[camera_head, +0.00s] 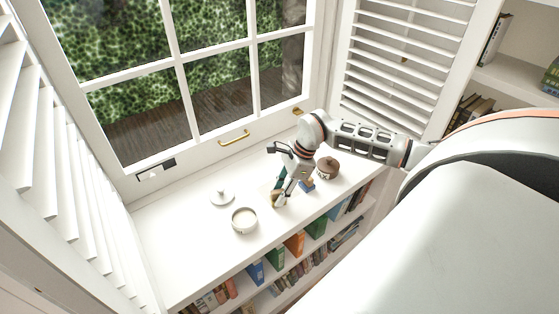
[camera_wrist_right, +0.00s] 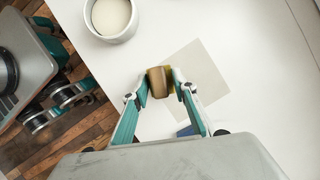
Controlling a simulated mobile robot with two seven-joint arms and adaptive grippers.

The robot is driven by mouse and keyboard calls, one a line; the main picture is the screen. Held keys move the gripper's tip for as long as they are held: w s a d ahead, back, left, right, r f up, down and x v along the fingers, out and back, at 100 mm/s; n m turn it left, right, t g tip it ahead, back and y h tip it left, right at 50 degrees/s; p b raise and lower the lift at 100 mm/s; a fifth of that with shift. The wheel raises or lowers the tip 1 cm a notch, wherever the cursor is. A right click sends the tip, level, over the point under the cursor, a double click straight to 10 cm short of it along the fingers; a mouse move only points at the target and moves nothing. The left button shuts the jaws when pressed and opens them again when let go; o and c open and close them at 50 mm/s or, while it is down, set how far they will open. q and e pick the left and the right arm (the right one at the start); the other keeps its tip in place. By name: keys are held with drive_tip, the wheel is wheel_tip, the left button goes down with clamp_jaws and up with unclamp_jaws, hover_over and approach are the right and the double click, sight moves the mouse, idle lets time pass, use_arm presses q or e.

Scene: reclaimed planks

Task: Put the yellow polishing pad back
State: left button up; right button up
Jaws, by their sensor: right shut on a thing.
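The yellow polishing pad (camera_wrist_right: 158,82), showing brownish with a yellow edge, is between the fingertips of my right gripper (camera_wrist_right: 161,86) in the right wrist view. The teal fingers are shut on it from both sides. In the head view my right gripper (camera_head: 278,197) points down at the white sill top, with the pad small and partly hidden at its tips. In the wrist view a pale square patch (camera_wrist_right: 198,62) lies on the white surface behind the pad. I cannot tell whether the pad touches the surface. My left gripper is out of view.
A white round container (camera_head: 243,220) stands left of my right gripper, with a white knobbed lid (camera_head: 222,198) behind it. A brown-lidded pot (camera_head: 328,167) and a small blue object (camera_head: 308,186) are to the right. Bookshelves (camera_head: 290,262) lie below the front edge.

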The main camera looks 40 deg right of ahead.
drive_tip(key=o, duration=1.1)
drive_tip(key=shift+f, duration=0.1)
drive_tip(key=shift+c, duration=0.2)
drive_tip(key=shift+d+r, duration=0.1)
drive_tip(key=shift+r, duration=0.25)
drive_tip(key=v, duration=1.1)
drive_tip(key=shift+r, duration=0.3)
drive_tip(key=shift+s, duration=0.1)
